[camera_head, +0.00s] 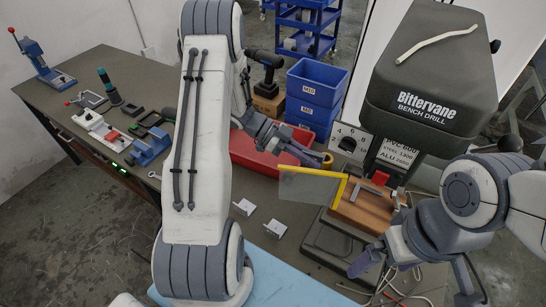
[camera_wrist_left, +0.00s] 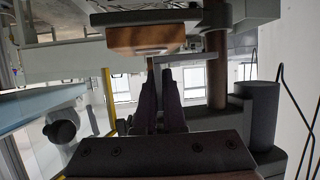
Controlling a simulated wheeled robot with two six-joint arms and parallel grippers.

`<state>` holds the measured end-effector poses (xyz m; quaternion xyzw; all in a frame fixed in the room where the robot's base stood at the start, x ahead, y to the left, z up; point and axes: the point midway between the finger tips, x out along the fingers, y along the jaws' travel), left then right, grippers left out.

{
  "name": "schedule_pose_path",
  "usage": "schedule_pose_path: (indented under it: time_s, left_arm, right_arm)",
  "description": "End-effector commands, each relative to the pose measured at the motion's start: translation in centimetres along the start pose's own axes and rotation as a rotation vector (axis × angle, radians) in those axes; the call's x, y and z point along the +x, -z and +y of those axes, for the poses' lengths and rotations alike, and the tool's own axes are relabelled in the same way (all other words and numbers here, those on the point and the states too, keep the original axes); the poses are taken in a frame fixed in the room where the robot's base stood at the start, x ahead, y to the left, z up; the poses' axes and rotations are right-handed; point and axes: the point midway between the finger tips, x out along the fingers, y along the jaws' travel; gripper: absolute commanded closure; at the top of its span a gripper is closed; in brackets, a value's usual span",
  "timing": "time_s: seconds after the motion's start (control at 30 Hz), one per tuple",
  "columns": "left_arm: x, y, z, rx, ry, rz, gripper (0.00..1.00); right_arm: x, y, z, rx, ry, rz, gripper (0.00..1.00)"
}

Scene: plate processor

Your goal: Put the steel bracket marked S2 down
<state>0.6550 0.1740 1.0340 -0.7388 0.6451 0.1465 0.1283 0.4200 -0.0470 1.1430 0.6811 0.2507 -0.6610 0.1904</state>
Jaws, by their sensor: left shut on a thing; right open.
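My left gripper (camera_head: 300,150) reaches over the red bin toward the drill and is shut. In the left wrist view its fingers (camera_wrist_left: 160,95) are close together. What they hold is too small and hidden to make out, and I cannot read an S2 mark; I take it as the steel bracket. Two small pale metal pieces, one farther left (camera_head: 244,206) and one nearer (camera_head: 275,228), lie apart on the bench, their marks unreadable. My right gripper (camera_head: 418,277) is open and empty at the lower right, in front of the drill base.
The bench drill (camera_head: 430,80) stands at the right. A clear guard with a yellow frame (camera_head: 312,171) is before its wooden block (camera_head: 365,207). A red bin (camera_head: 256,158) and blue bins (camera_head: 316,90) stand behind. Tools and fixtures fill the bench's left; cables lie at lower right.

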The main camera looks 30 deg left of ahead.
Motion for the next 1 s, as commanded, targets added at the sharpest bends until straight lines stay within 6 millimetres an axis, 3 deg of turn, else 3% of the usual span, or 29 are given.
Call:
schedule_pose_path:
  time_s: [0.03, 0.2, 0.3, 0.5, 0.8, 1.0]
  left_arm:
    - [1.0, -1.1, -1.6, -0.024, 0.064, 0.000, 1.00]
    - [1.8, -2.7, -8.3, -0.148, 0.367, 0.000, 1.00]
    - [1.2, -3.8, -11.8, -0.226, 0.554, -0.001, 1.00]
    - [-1.3, -6.8, -16.1, -0.370, 0.896, -0.001, 1.00]
    - [-4.9, -11.3, -17.5, -0.526, 1.269, -0.002, 1.00]
    - [-6.1, -12.8, -17.2, -0.574, 1.386, -0.001, 1.00]
  right_arm:
    - [1.9, -0.1, 0.1, 0.000, 0.000, 0.000, 0.00]
    - [6.1, -0.3, 0.5, -0.001, 0.000, -0.001, 0.00]
    - [8.4, -0.5, 0.6, -0.001, 0.000, -0.001, 0.00]
    - [12.5, -0.7, 0.9, -0.001, 0.000, -0.001, 0.00]
    - [16.7, -0.9, 1.2, -0.002, 0.000, 0.000, 0.00]
    - [17.8, -1.0, 1.3, -0.002, 0.000, 0.000, 0.00]
